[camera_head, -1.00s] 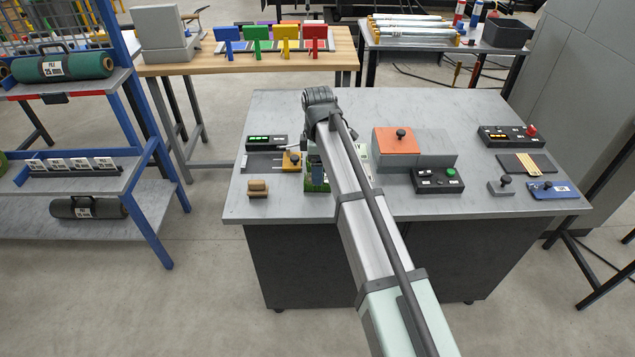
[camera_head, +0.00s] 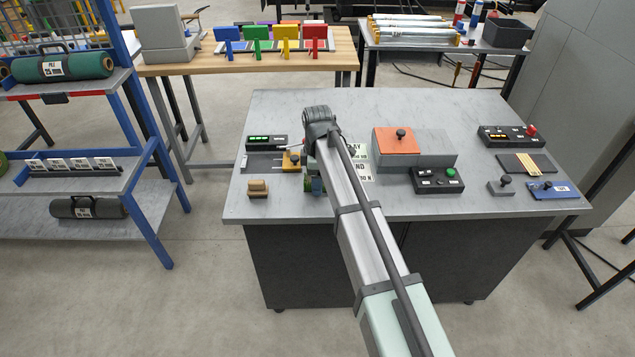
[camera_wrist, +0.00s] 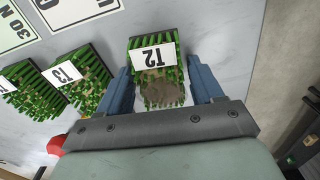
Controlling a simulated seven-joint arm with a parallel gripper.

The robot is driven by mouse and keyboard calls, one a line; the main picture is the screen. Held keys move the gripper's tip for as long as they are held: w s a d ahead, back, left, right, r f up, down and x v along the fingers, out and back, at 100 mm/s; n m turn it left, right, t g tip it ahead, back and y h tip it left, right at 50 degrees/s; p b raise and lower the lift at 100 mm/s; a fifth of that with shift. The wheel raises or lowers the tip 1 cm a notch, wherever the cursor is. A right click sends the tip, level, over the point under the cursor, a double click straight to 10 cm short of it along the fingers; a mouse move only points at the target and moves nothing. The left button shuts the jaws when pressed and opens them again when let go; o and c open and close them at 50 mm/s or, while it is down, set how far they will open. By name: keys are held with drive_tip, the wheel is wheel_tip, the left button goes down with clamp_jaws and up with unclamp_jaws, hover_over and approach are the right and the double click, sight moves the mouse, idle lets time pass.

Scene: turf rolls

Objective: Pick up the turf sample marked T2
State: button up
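The turf sample marked T2 (camera_wrist: 158,88) is a small green block with a brown patch and a white label, upside down in the wrist view. My gripper (camera_wrist: 160,64) is open, with one blue finger on each side of T2. Narrow gaps seem to show between the fingers and the sample. The T3 sample (camera_wrist: 80,85) and another labelled sample (camera_wrist: 28,98) lie to the left in the wrist view. In the head view, my arm hides most of the samples and the fingers.
The grey bench (camera_head: 300,105) also carries a tan block (camera_head: 258,188), an orange-topped box (camera_head: 396,142) and a control box with a green button (camera_head: 438,179). Printed sheets (camera_head: 358,163) lie beside my wrist. A blue-framed rack (camera_head: 150,180) stands left.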

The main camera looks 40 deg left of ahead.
drive_tip(key=c, duration=0.7)
drive_tip(key=shift+c, duration=0.2)
